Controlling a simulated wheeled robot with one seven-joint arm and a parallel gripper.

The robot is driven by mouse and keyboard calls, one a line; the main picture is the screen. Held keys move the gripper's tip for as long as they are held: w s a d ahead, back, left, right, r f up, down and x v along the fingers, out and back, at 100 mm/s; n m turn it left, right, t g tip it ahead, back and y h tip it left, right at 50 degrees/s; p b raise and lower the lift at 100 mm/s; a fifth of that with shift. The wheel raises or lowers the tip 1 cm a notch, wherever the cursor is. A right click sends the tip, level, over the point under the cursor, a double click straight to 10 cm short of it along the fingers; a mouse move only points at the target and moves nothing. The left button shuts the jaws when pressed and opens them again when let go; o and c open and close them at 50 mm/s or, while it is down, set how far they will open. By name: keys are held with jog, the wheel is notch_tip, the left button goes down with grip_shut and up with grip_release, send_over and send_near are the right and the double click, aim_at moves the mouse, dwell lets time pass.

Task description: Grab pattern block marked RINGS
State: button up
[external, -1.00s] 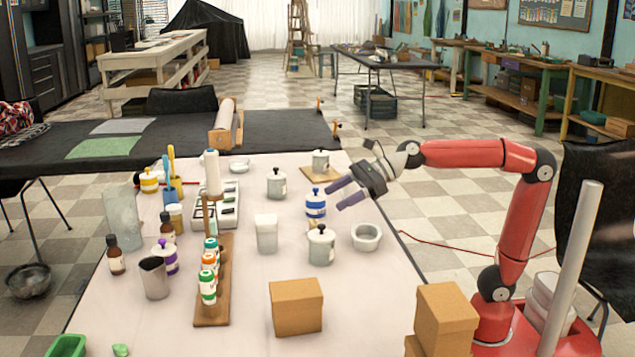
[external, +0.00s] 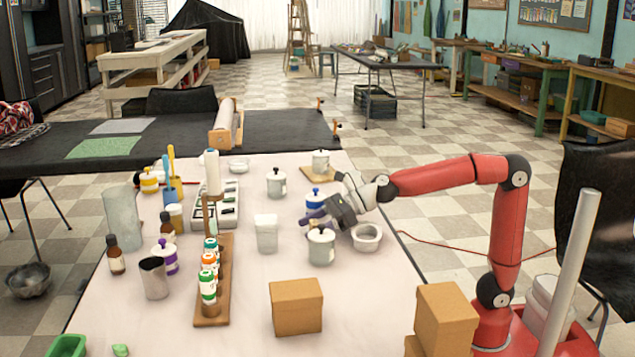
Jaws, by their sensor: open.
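No marking RINGS is readable on anything in the external view, so I cannot tell which thing is the pattern block. A pale tray (external: 232,221) with small dark and light pieces lies at the table's middle left, too small to read. What lies between or under the fingers is hidden.
A white mortar-like bowl (external: 367,238) stands right beside my wrist. A white cup (external: 266,234) stands to the left of the fingers. A wooden rack (external: 213,318) with several small bottles stands further left. A cardboard box (external: 297,307) is in front.

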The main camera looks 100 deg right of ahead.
jog(key=shift+w+a+f, duration=0.1)
jog(key=shift+w+f, duration=0.1)
jog(key=shift+w, duration=0.35)
jog(key=c, duration=1.1)
jog(key=shift+o, duration=0.2)
jog(key=shift+r, duration=0.15)
